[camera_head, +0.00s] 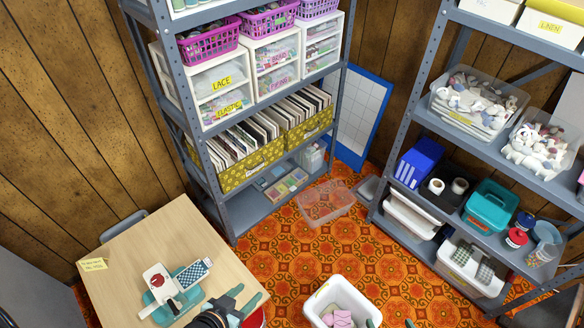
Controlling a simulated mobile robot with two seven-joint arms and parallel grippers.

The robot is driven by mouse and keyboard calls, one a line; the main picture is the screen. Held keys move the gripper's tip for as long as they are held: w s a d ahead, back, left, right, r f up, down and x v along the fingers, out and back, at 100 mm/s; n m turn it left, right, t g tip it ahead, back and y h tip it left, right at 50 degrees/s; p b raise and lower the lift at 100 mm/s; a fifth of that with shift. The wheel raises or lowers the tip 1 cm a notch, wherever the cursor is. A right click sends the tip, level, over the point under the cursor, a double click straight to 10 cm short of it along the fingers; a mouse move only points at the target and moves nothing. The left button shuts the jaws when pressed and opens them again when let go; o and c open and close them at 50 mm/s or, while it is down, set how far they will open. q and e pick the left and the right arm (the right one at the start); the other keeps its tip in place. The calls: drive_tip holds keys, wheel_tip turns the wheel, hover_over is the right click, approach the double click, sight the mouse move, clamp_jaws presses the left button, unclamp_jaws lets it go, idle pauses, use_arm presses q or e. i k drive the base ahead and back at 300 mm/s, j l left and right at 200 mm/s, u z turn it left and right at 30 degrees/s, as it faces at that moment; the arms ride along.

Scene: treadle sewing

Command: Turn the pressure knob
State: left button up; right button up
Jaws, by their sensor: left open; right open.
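A light wooden table (205,237) stands at the lower left. On it is a small white device (152,271) with a round red part (158,281) on top; I cannot tell at this size whether that part is the pressure knob. A teal shape and a checked piece (193,274) lie beside it. My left gripper (247,298) is just right of them near the table's front edge. Its teal fingers are apart and nothing shows between them. Of my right gripper (391,323), only what look like teal fingertips show at the bottom edge, apart, right of a white bin.
A white bin (318,300) with pink cloth stands on the orange carpet (290,255). A clear box (325,202) lies farther back. Loaded shelves (240,213) stand behind the table and at the right. A yellow note (92,264) is at the table's left.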

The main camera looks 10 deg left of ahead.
sight(158, 281)
drive_tip(key=j+u, duration=0.15)
drive_tip(key=u, duration=1.7)
